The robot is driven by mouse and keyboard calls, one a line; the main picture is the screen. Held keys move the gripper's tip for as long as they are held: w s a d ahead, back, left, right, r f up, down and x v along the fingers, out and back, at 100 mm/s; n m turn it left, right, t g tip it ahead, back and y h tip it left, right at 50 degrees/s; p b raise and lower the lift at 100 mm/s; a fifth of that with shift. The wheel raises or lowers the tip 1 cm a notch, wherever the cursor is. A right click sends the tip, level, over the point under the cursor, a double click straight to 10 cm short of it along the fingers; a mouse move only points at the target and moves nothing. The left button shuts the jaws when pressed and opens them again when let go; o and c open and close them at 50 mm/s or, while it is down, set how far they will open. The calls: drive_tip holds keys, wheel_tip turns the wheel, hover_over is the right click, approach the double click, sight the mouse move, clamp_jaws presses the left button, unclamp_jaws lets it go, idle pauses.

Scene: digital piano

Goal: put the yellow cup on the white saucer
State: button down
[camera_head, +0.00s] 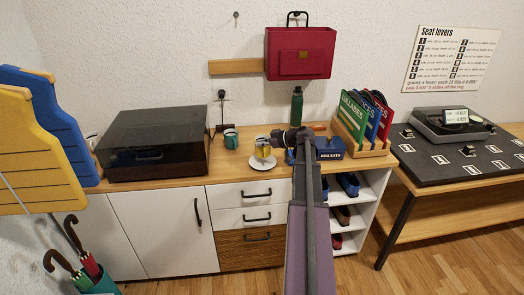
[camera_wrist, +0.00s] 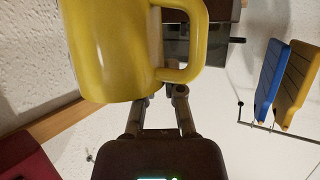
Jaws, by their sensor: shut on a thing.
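The yellow cup (camera_head: 263,150) is at the white saucer (camera_head: 262,163) on the wooden cabinet top in the head view. My gripper (camera_head: 274,144) reaches in from the right and is shut on the cup. In the wrist view the yellow cup (camera_wrist: 125,45) is large and close, and my gripper (camera_wrist: 162,97) has its fingers at the cup's handle side. The saucer is not visible in the wrist view. I cannot tell whether the cup's base touches the saucer or is just above it.
A teal mug (camera_head: 231,139) stands left of the saucer, beside a dark-lidded turntable box (camera_head: 153,142). A green bottle (camera_head: 297,106) stands behind my gripper. A blue biscuit box (camera_head: 329,148) and a rack of books (camera_head: 363,128) are to the right. The cabinet top's front strip is clear.

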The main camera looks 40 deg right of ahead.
sight(261, 149)
drive_tip(key=shift+f+b, duration=1.8)
drive_tip(key=shift+f, duration=0.1)
drive_tip(key=c, duration=0.8)
unclamp_jaws()
drive_tip(key=shift+o, duration=0.2)
drive_tip(key=shift+s+d+r, duration=0.1)
drive_tip(key=shift+r, duration=0.2)
drive_tip(key=p+v, duration=0.4)
drive_tip(key=v, duration=0.7)
drive_tip(key=shift+s+d+p, duration=0.15)
drive_tip(key=shift+s+p, duration=0.15)
